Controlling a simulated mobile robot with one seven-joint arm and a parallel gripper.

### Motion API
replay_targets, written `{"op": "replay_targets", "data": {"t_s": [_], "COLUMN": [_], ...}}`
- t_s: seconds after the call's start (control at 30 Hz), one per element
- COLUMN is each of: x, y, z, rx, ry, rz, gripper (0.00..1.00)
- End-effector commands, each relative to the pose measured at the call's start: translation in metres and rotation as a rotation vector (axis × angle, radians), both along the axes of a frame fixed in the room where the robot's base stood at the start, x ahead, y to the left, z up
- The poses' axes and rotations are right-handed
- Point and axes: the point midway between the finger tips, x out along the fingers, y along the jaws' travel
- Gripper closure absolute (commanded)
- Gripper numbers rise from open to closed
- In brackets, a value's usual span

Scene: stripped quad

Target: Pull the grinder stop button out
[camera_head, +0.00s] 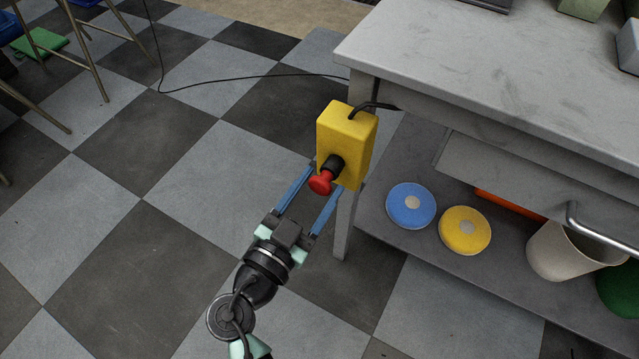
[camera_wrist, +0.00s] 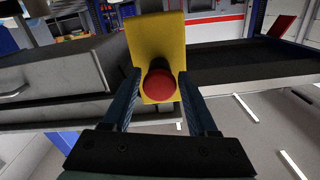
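The grinder stop button (camera_head: 321,182) is a red mushroom head on a black collar. It sticks out of the front of a yellow box (camera_head: 347,130) at the corner of the grey bench. My gripper (camera_head: 325,178) is open, its two blue fingers reaching either side of the button. In the wrist view the red button (camera_wrist: 158,86) sits between the fingers (camera_wrist: 158,92), with gaps on both sides. The yellow box (camera_wrist: 157,38) stands behind it. I cannot tell exactly how far the fingertips are from the box face.
The bench top (camera_head: 470,70) overhangs to the right, with a drawer handle (camera_head: 590,228) below. A lower shelf holds a blue disc (camera_head: 411,205), a yellow disc (camera_head: 464,230) and a beige bin (camera_head: 565,252). A black cable (camera_head: 240,78) runs across the floor.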

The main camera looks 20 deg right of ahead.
Motion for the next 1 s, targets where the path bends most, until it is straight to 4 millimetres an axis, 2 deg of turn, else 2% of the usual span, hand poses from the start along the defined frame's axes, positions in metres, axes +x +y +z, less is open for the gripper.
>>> {"op": "replay_targets", "data": {"t_s": [0.03, 0.1, 0.47, 0.57, 1.0], "x": [0.0, 0.0, -0.002, -0.009, -0.066], "y": [0.0, -0.001, 0.003, 0.013, 0.084], "z": [0.0, 0.001, 0.002, 0.002, 0.002], "rx": [-0.001, 0.0, 0.0, -0.001, -0.001], "ry": [-0.001, -0.001, -0.003, -0.002, -0.002], "rz": [0.0, 0.0, 0.0, 0.002, 0.003], "gripper": [0.3, 0.21, 0.21, 0.21, 0.21]}}
